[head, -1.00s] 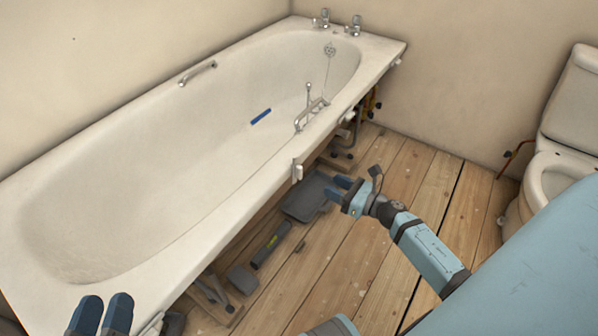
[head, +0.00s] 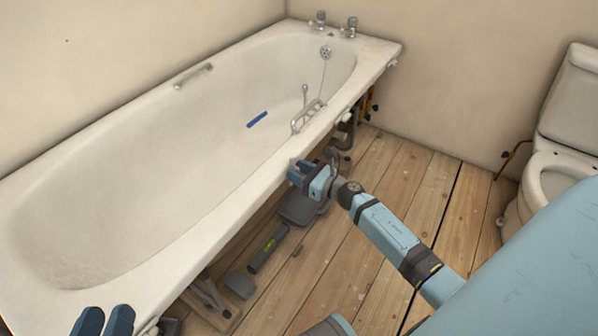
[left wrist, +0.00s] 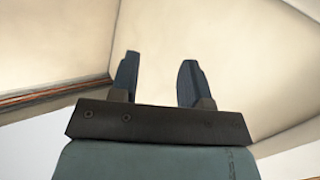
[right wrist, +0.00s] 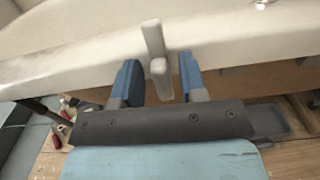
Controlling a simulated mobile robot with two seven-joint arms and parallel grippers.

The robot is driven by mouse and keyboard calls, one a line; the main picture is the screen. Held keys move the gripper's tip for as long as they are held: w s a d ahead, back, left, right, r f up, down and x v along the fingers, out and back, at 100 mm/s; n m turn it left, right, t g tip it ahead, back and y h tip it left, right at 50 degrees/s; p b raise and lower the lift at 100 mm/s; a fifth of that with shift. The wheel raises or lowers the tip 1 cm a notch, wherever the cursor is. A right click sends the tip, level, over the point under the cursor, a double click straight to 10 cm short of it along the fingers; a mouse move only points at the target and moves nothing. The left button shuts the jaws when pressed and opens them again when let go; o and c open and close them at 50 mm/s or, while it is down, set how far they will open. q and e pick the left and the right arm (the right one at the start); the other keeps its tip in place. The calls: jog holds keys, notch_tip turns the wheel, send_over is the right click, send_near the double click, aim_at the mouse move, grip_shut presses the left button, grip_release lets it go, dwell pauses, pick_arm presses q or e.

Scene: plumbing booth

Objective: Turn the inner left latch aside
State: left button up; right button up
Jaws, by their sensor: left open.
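A pale latch (right wrist: 157,45) stands upright on the bath's front edge in the right wrist view, between the two blue fingers of my right gripper (right wrist: 158,82). The fingers are apart, with a visible gap on each side of the latch. In the head view my right gripper (head: 297,172) is at the middle of the bath's front rim and hides this latch. My left gripper (head: 103,322) is open and empty at the lower left, over the bath's near end. Its spread fingers also show in the left wrist view (left wrist: 158,80). Another latch (head: 343,117) sits further along the rim.
The white bath (head: 215,225) has its underside exposed. A grey tray (head: 300,208), a dark tool (head: 268,248) and feet lie below it. A toilet (head: 560,160) stands at the right. The floorboards (head: 405,165) between are mostly clear.

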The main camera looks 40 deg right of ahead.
grip_shut()
